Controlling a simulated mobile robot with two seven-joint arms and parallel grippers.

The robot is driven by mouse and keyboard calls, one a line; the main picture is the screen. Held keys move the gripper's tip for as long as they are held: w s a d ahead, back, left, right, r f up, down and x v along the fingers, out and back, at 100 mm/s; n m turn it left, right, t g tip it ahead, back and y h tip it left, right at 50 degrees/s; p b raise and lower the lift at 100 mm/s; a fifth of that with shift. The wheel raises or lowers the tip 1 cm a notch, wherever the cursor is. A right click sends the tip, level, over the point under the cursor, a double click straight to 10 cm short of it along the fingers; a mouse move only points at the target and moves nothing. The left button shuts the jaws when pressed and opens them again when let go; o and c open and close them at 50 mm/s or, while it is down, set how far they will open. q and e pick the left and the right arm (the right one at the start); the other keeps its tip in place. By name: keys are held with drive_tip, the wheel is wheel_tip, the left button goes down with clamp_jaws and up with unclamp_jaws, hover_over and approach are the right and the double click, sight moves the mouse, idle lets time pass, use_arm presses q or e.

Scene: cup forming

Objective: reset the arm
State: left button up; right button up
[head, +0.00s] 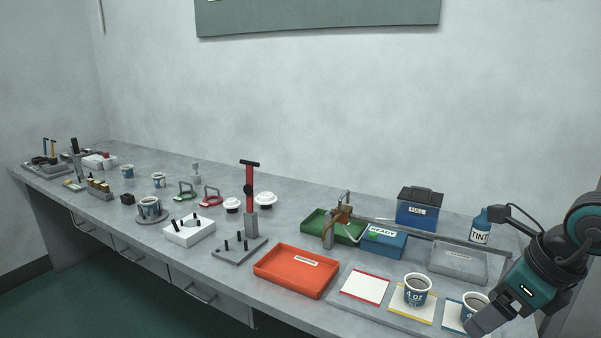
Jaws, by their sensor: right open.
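My right arm comes in from the right edge of the head view. Its gripper (488,318) is low at the bottom right and open, in front of a blue and white cup (473,300). The gripper covers part of this cup, which stands on a blue-edged card (452,315). I cannot tell whether the fingers touch the cup. A second cup (417,290), marked 4 OZ, stands upright on a yellow-edged card (399,305), left of the gripper and apart from it. My left gripper is not in view.
A red-edged card (364,287) is empty. A TINT bottle (480,226) and a grey tray (458,266) stand behind my right gripper. A blue READY box (384,242), a blue FULL bin (420,208) and an orange tray (297,284) are further left.

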drive_tip(key=s+a+m+t+y, duration=0.25)
drive_tip(key=a+m+y, duration=0.35)
drive_tip(key=a+y, duration=1.05)
drive_tip(key=w+d+f+m+t+h+p, duration=0.15)
drive_tip(key=f+m+t+h, duration=0.4)
drive_tip(key=m, duration=0.75)
drive_tip(key=d+f+m+t+h, duration=0.2)
drive_tip(key=f+m+t+h, duration=0.35)
drive_tip(key=m, duration=0.65)
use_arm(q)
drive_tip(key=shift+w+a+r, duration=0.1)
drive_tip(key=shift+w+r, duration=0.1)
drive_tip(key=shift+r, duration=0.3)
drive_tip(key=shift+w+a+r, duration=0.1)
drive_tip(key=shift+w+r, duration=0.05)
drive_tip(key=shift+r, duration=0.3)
use_arm(e)
drive_tip(key=s+f+m+g+h, duration=0.6)
drive_tip(key=s+f+m, duration=0.3)
drive_tip(key=f, duration=0.6)
drive_tip(key=shift+s+d+m, duration=0.3)
drive_tip(key=shift+s+d, duration=0.1)
drive_tip(key=shift+s, duration=0.45)
